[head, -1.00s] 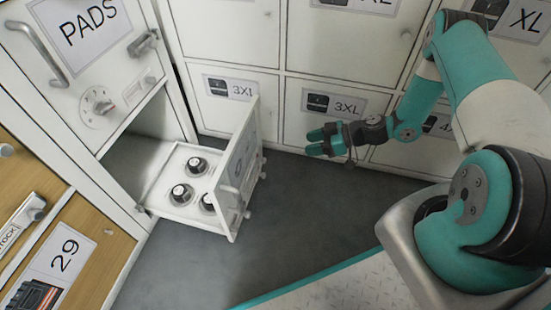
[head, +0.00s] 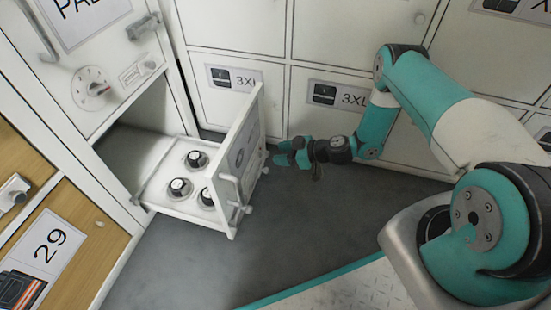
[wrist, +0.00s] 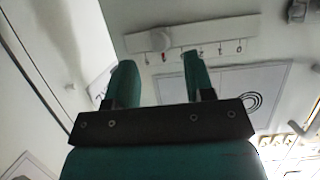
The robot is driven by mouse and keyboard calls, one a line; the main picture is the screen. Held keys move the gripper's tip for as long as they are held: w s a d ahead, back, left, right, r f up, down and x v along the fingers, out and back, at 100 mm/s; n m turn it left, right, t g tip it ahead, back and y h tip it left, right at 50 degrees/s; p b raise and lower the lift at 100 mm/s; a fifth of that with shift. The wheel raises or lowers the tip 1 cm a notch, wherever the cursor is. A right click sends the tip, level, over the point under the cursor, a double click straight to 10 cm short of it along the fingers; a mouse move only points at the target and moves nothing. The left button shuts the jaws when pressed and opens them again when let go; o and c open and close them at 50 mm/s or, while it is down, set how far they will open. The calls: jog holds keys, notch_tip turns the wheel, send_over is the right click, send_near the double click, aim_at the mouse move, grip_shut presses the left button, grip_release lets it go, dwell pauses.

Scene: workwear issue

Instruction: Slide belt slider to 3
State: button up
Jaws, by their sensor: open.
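The belt slider appears to be the pale strip (wrist: 215,33) with a round knob (wrist: 160,39) near its left part, in the wrist view. My gripper (head: 281,154) is open and empty, just right of the drawer front. In the wrist view its fingertips (wrist: 158,60) point toward the strip, below the knob in the picture; contact cannot be told.
The drawer holds several round black-and-white items (head: 179,187). A dial (head: 92,88) and a small slide control (head: 140,70) are on the PADS cabinet (head: 90,30). White 3XL lockers (head: 340,110) stand behind my arm. The grey floor (head: 290,230) before the drawer is clear.

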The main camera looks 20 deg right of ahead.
aim_at(265, 153)
jog(key=b+x, duration=0.1)
jog(key=x, duration=0.2)
jog(key=shift+w+a+f, duration=0.15)
jog(key=shift+w+a, duration=0.05)
jog(key=shift+a, duration=0.15)
grip_shut()
